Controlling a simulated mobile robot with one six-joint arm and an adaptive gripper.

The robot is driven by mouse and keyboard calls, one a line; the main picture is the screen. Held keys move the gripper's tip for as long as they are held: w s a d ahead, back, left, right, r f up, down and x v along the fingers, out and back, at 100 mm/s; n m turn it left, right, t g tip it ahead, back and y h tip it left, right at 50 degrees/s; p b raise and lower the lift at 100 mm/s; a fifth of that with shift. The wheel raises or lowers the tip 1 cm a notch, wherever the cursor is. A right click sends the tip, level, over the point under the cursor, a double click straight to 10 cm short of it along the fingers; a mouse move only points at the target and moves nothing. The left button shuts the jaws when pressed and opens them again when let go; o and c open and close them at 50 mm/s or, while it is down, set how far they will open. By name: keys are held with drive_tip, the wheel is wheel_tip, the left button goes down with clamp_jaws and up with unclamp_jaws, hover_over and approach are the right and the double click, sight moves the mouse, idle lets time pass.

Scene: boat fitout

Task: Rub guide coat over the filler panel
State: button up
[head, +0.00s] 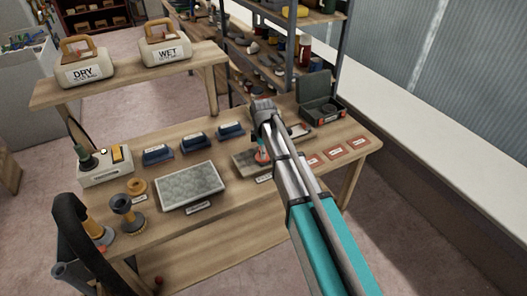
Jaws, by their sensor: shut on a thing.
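My gripper (262,142) is over the right half of the workbench, mostly hidden behind my own arm. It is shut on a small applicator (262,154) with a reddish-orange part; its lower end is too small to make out. The applicator is over a flat grey-brown panel or tray (243,164), and I cannot tell whether it touches.
Several blue blocks (194,141) stand behind the mottled panel. Red-framed cards (334,153) lie at the right, with an open dark green case (318,100) behind. Containers marked DRY (88,70) and WET (168,52) stand on the raised shelf. Spools (127,215) are at front left.

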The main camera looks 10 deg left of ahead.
drive_tip(key=shift+s+a, duration=0.1)
drive_tip(key=shift+a, duration=0.05)
drive_tip(key=shift+s+a+f, duration=0.1)
drive_tip(key=shift+s+a, duration=0.3)
drive_tip(key=shift+a, duration=0.2)
drive_tip(key=shift+s+a, duration=0.4)
drive_tip(key=shift+a, duration=0.15)
drive_tip(key=shift+s+a, duration=0.1)
drive_tip(key=shift+s+a, duration=0.4)
drive_tip(key=shift+a, duration=0.25)
drive_tip(key=shift+s+a, duration=0.4)
drive_tip(key=shift+a, duration=0.2)
drive_tip(key=shift+s+a, duration=0.45)
drive_tip(key=shift+a, duration=0.2)
drive_tip(key=shift+s+a, duration=0.45)
drive_tip(key=shift+a, duration=0.15)
wheel_tip(320, 180, up, 6)
drive_tip(key=p, duration=0.6)
